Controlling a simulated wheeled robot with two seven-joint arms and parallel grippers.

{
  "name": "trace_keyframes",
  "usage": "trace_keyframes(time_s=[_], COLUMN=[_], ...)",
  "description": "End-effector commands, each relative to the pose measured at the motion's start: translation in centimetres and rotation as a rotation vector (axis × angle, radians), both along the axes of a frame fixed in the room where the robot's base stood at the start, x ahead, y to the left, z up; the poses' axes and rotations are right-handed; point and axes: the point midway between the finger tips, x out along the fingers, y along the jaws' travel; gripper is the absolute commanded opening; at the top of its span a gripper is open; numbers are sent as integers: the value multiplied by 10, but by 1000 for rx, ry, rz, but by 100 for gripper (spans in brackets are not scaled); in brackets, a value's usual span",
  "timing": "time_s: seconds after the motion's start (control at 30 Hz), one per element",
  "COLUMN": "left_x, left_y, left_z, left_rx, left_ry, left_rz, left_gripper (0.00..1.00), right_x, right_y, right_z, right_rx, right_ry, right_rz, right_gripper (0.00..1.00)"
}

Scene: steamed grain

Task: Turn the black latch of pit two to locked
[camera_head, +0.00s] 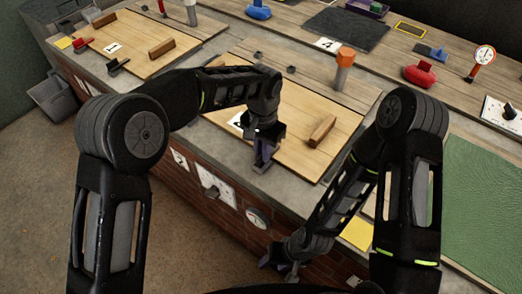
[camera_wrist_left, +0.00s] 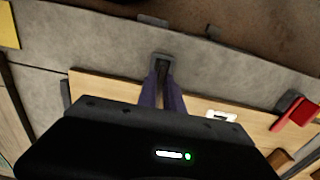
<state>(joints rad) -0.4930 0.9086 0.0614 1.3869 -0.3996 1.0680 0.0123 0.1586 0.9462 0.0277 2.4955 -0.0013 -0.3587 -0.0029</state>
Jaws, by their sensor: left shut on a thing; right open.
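The wooden lid of pit two (camera_head: 285,150) lies in the middle of the counter in the head view, with a wooden handle bar (camera_head: 322,131) on it. My left gripper (camera_head: 262,163) is at the lid's front edge. Its dark purple fingers are shut on the black latch, and they also show in the left wrist view (camera_wrist_left: 162,88). The dark latch (camera_wrist_left: 162,60) shows at the fingertips there, against the grey stone rim; the fingers hide part of it. Its exact angle is hard to tell. My right gripper (camera_head: 279,268) is open, low in front of the brick wall.
Pit one's lid (camera_head: 135,45) is at the left with a red latch (camera_head: 81,43). An orange-topped cylinder (camera_head: 343,70) stands behind pit two. A grey bin (camera_head: 54,98) is on the floor.

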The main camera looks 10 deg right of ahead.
Motion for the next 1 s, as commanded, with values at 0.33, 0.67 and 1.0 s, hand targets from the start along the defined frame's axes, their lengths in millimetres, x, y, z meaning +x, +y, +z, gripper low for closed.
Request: trace_keyframes(time_s=[0.33,0.67,1.0], left_x=[0,0,0], left_y=[1,0,0], left_z=[0,5,55], left_rx=[0,-1,-1], left_ry=[0,-1,-2], left_rz=[1,1,0], left_gripper=[33,33,33], right_x=[0,0,0], right_y=[0,0,0], right_z=[0,0,2], right_rx=[0,0,0], right_ry=[0,0,0], right_rz=[0,0,0], right_gripper=[45,45,45])
